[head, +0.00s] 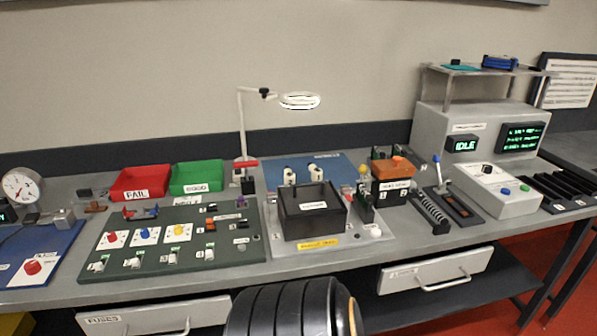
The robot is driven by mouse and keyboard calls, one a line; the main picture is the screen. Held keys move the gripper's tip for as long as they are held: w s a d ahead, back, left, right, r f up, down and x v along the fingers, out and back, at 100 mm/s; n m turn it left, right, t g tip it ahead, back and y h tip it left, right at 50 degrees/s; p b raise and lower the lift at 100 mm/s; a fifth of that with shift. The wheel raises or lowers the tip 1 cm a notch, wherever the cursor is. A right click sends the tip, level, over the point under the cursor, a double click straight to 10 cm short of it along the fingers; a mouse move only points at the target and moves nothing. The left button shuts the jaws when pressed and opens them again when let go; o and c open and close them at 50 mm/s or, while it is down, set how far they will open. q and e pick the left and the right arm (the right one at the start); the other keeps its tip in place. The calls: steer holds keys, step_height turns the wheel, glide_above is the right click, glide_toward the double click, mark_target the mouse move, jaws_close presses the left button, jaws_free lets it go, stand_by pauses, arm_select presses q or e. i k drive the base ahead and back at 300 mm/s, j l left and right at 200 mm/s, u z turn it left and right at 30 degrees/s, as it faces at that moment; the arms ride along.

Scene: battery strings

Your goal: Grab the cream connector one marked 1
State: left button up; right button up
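Several small whitish, cream-like pieces with number labels stand in a row along the front of the dark green board; the leftmost piece (98,265) is near the board's front left corner. The digits are too small to read for sure. Two cream upright pieces with dark marks, a left one (289,177) and a right one (315,173), stand behind the black open box (312,212); their lower parts are hidden by it. I cannot tell which piece is the connector marked 1. Neither of my grippers is in view.
A red FAIL bin (140,184) and a green GOOD bin (197,178) stand behind the board. An orange-topped block (392,178) and a grey tester reading IDLE (440,125) are to the right. Drawers sit below the bench.

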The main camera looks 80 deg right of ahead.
mark_target(316, 173)
steer(key=z, duration=2.8)
